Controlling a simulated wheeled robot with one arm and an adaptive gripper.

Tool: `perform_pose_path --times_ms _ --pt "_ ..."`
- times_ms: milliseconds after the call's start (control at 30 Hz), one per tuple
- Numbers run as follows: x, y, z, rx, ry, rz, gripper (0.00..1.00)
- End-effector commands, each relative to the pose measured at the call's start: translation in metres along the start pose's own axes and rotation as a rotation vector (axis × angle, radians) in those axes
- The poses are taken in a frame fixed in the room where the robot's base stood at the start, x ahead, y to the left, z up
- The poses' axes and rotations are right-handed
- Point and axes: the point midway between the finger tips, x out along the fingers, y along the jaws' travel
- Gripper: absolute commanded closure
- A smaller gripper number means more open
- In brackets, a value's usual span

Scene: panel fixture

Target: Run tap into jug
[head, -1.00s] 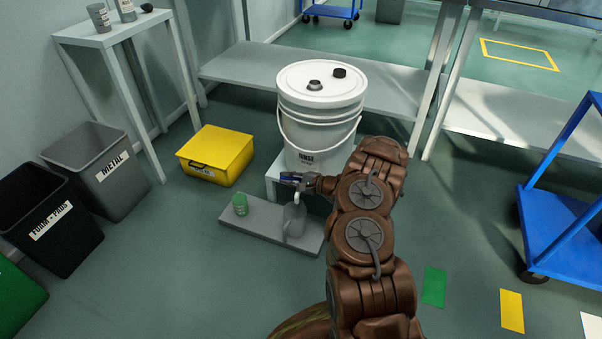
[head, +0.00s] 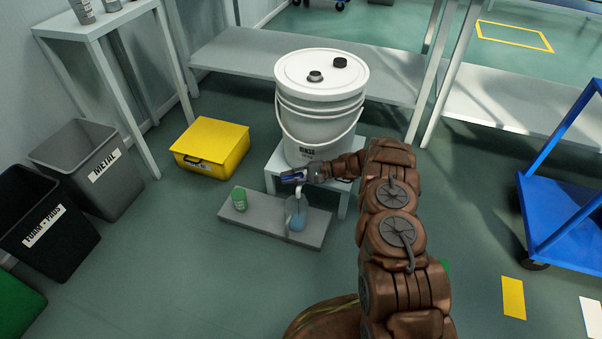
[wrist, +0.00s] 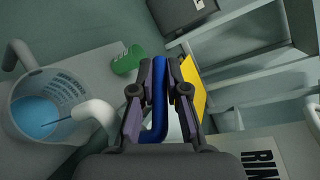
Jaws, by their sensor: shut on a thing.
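The white tub (head: 318,110) labelled "RINSE" stands on a small white stand, with its tap low at the front. My gripper (head: 290,176) is shut on the tap's blue lever, and the blue lever (wrist: 159,95) shows between the fingers in the wrist view. The clear jug (head: 296,212) stands upright on a low grey platform below the spout. In the wrist view the jug (wrist: 22,90) has printed markings and blue liquid (wrist: 38,118) inside. The pale curved spout (wrist: 93,112) points into it, with a thin streak below it. The liquid level against the markings is unclear.
A green container (head: 239,198) stands left of the jug on the grey platform (head: 262,229). A yellow box (head: 212,147) and bins (head: 45,228) are to the left. A blue cart (head: 560,215) is at the right. The floor in front is clear.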

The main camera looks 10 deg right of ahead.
Motion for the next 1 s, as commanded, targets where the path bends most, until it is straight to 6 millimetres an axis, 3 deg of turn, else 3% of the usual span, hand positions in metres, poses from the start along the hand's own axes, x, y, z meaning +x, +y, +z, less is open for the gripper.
perform_pose_path --times_ms 200,600,633,800,867,1000 --pt "0.0130 0.0000 0.0055 -0.013 -0.039 0.024 1.00" --pt "0.0145 0.0002 0.0068 -0.013 -0.046 0.027 1.00" --pt "0.0145 0.0002 0.0068 -0.013 -0.046 0.027 0.85" --pt "0.0127 0.0003 0.0061 -0.012 -0.043 0.026 0.68" --pt "0.0120 0.0003 0.0058 -0.012 -0.042 0.025 0.61" --pt "0.0113 0.0003 0.0055 -0.012 -0.041 0.025 0.61"
